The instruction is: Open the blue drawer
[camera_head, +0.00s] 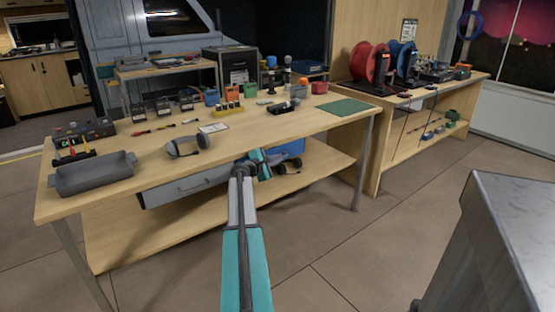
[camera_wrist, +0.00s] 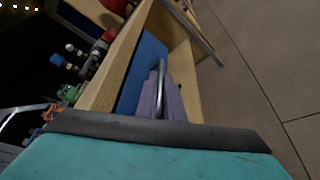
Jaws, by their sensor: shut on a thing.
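The blue drawer (camera_head: 291,148) is under the front edge of the wooden workbench, right of a grey drawer (camera_head: 185,188). Its blue front also shows in the wrist view (camera_wrist: 146,62), with a metal bar handle (camera_wrist: 161,78) running down toward my gripper. My gripper (camera_head: 268,164) is at the blue drawer's front, below the tabletop edge, and hides part of it. I cannot tell whether the drawer stands out from the bench.
A lower shelf (camera_head: 200,215) runs beneath. A grey metal box (camera_head: 505,230) stands at right. Floor in front is clear.

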